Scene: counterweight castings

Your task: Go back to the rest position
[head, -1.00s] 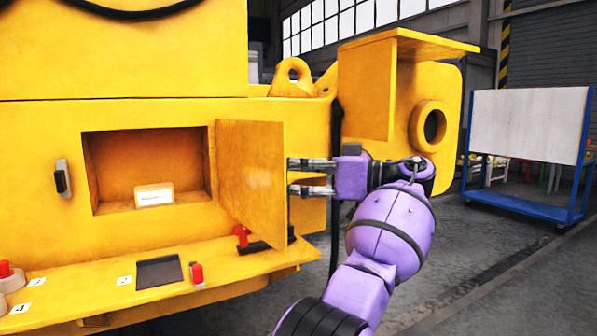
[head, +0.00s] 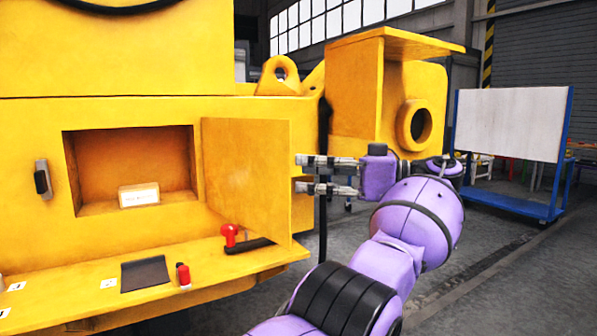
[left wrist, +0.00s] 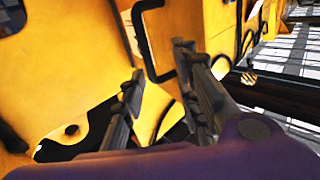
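My left gripper (head: 300,174) is in the middle of the head view, just right of the free edge of an open yellow door (head: 246,175). Its two metal fingers are spread apart, one above the other, with nothing between them. A narrow gap shows between the fingertips and the door edge. The left wrist view also shows the two fingers of this gripper (left wrist: 160,65) apart, with yellow surfaces beyond them. My right gripper is in neither view.
The door stands beside an open recess (head: 125,160) holding a small labelled block (head: 139,195). Below, a yellow ledge (head: 70,280) carries a red-handled part (head: 231,235) and a black pad (head: 145,273). A blue-framed white board (head: 510,125) stands at right; floor before it is clear.

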